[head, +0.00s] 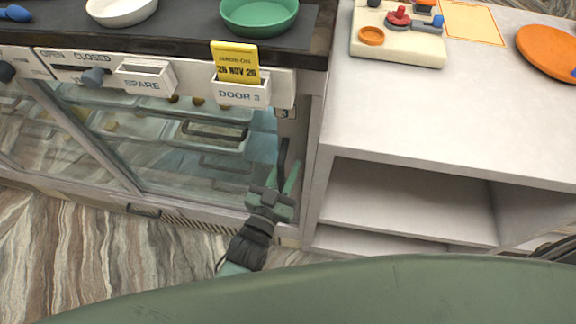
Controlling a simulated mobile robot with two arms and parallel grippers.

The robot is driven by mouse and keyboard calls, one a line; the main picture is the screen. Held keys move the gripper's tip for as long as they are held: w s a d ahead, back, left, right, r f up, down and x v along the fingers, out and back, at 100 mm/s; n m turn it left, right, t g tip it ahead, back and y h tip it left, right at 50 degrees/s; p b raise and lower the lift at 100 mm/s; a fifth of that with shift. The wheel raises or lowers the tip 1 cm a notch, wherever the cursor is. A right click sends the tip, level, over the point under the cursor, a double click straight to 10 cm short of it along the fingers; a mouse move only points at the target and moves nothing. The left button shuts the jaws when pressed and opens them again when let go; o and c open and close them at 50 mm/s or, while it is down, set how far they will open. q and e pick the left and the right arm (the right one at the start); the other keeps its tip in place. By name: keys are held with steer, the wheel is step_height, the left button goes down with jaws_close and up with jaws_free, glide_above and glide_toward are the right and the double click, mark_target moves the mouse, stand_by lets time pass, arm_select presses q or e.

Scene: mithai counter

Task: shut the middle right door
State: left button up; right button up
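The glass-fronted counter (215,226) stands at the left, with trays behind its panes. Its right-hand glass door (180,178) lies below a holder marked DOOR 3 (241,95). A dark upright handle (283,155) is near the door's right edge. I cannot tell whether the door is fully shut. My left gripper (283,178) is at the handle's lower end, with its green fingers apart on either side of it. Contact with the handle is unclear. My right gripper is not in view.
Close to the right stands a pale shelf unit (400,200) with open shelves; on top are a board (398,45) and an orange plate (548,50). A green bowl (259,14) and a white bowl (121,10) sit on the counter. Marbled floor (70,260) lies in front.

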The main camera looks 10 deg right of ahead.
arm_select(q)
steer(key=v, duration=0.7)
steer(key=shift+s+a+b, duration=0.15)
steer(key=shift+s+b, duration=0.1)
steer(key=shift+b, duration=0.15)
